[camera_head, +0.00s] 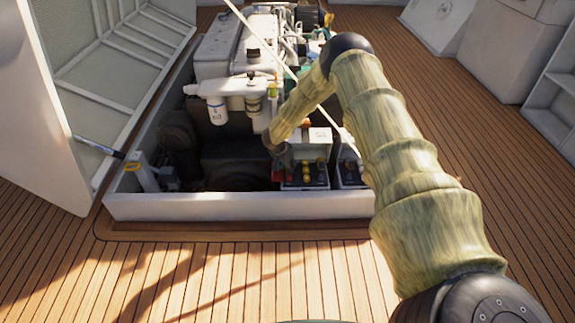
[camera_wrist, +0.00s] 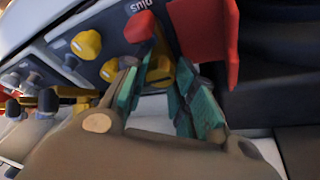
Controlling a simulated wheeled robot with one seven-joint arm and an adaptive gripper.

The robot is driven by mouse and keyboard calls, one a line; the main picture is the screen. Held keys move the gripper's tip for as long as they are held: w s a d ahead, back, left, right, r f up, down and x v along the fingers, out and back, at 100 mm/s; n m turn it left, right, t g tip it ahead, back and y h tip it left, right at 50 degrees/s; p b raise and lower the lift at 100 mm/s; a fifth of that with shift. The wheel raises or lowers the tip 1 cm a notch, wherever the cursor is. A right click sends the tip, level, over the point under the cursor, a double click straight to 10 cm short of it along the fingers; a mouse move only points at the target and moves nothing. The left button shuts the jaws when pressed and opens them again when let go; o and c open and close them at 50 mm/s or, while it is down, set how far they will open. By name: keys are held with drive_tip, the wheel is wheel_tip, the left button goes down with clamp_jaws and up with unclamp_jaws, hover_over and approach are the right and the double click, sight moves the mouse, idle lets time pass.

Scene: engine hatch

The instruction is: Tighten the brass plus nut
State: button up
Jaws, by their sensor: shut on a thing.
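The brass plus nut (camera_wrist: 160,68) sits between the teal fingers of my gripper (camera_wrist: 164,74) in the wrist view. The fingers are shut on it and hide part of its sides. A red cover (camera_wrist: 207,38) stands raised close beside the nut, near the right finger. A smaller red part (camera_wrist: 138,26) lies on the other side, by upside-down "plus" lettering. In the head view my gripper (camera_head: 281,160) reaches down at the left side of a battery (camera_head: 305,182); the nut cannot be made out there.
Yellow caps (camera_wrist: 87,44) lie left of the nut on the battery top. The engine (camera_head: 228,45) fills the back of the hatch. A white hatch frame (camera_head: 240,207) runs along the front, and an open hatch lid (camera_head: 60,130) stands at left. A thin pale rod crosses above the engine.

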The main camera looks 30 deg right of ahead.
drive_tip(key=shift+w+a+r, duration=0.1)
drive_tip(key=shift+w+a, duration=0.05)
drive_tip(key=o, duration=1)
drive_tip(key=shift+o, duration=0.2)
drive_tip(key=v, duration=0.7)
drive_tip(key=shift+r, duration=0.35)
